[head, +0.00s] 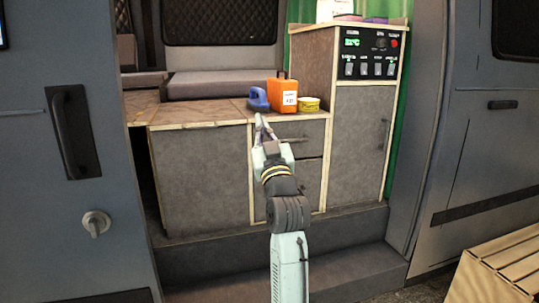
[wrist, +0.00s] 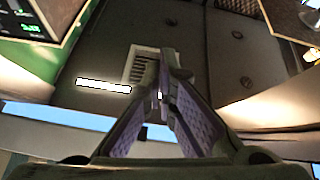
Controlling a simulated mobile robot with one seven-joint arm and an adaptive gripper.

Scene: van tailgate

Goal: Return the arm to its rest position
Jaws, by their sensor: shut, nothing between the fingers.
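My arm reaches up from the bottom of the head view, in front of the van's side cabinets. My gripper (head: 260,119) is at the height of the counter edge, just below the blue and orange items in the picture. In the wrist view its fingers (wrist: 160,88) come together at the tips with nothing between them. Behind the fingers the wrist view shows the van's ceiling, with a grey vent (wrist: 135,66) and a bright light strip (wrist: 103,86).
On the counter (head: 200,112) stand a blue object (head: 258,100), an orange container (head: 283,97) with a white label, and a yellow tub (head: 309,104). A taller cabinet with a control panel (head: 374,52) stands right. A wooden crate (head: 505,268) is at lower right.

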